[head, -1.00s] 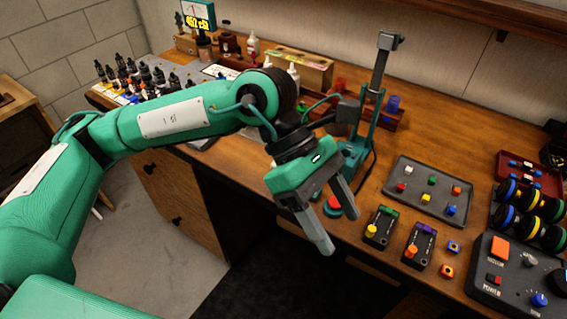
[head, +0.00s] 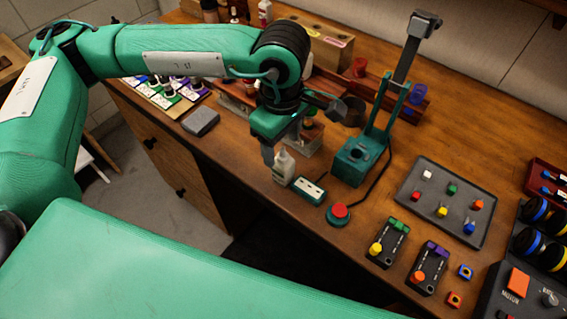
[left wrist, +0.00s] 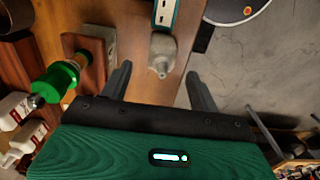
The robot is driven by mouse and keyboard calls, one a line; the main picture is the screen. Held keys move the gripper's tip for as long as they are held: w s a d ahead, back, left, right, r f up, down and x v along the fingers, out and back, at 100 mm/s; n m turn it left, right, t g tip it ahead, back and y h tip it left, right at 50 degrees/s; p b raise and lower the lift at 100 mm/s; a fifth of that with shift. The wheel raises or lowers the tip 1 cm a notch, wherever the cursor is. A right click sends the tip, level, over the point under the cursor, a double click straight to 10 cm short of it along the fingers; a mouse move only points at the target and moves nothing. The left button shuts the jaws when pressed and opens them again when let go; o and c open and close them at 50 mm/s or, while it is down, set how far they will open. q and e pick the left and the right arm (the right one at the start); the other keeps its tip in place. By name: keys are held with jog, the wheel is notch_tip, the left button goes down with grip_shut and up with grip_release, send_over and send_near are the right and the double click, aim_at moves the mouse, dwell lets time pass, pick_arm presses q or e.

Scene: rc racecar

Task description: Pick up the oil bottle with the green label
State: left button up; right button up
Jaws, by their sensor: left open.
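A small whitish bottle (head: 284,167) stands near the front edge of the workbench, beside a small socket box. In the left wrist view the same bottle (left wrist: 163,52) shows nozzle towards the camera, between the lines of the two fingers. No label can be made out on it. My left gripper (head: 284,151) is open at this bottle; it also shows in the left wrist view (left wrist: 159,78) with its fingers apart. A green item with a dark tip (left wrist: 58,82) is left of the fingers in the wrist view. My right gripper is out of view.
A socket box (head: 309,190) and a red button (head: 340,211) are right of the bottle. A teal stand (head: 357,163) rises behind them. White bottles with reddish labels (left wrist: 27,135) are at the wrist view's left. The bench's front edge is close.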

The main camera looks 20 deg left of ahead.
aim_at(283, 161)
pick_arm(q)
jog(key=shift+s+f, duration=0.15)
jog(key=shift+f, duration=0.3)
notch_tip(283, 161, down, 5)
jog(key=shift+d+r+p, duration=0.1)
jog(key=shift+p, duration=0.75)
jog(key=c, duration=1.1)
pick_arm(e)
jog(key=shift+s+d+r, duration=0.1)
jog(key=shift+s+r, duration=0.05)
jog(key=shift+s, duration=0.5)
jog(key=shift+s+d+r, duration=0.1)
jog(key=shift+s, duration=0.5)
